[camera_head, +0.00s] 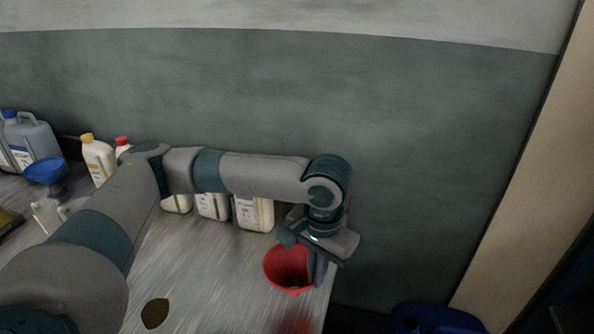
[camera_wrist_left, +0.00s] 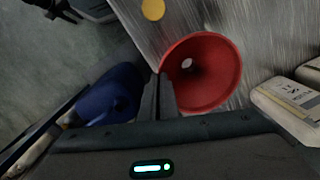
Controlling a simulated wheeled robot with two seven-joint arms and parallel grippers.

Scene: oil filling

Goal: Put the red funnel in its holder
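The red funnel (camera_head: 275,268) is near the right end of the metal table, its wide mouth facing up. A red reflection shows on the table below it. In the left wrist view the funnel (camera_wrist_left: 222,72) lies just right of the fingers, with its dark inside and small spout hole visible. My left gripper (camera_head: 313,268) reaches down at the funnel's right rim; its fingers (camera_wrist_left: 160,96) are close together at the rim. A dark pronged shape at the wrist view's top left may be my right gripper (camera_wrist_left: 62,10); its opening is unclear. I cannot make out an empty holder.
A blue funnel (camera_head: 45,171) sits over a pale stand (camera_head: 48,214) at the left. Several bottles, including a white one (camera_head: 254,213), line the wall behind my left arm. A yellow-brown patch (camera_head: 155,313) lies on the table. A blue container (camera_head: 425,319) stands beyond the table's right edge.

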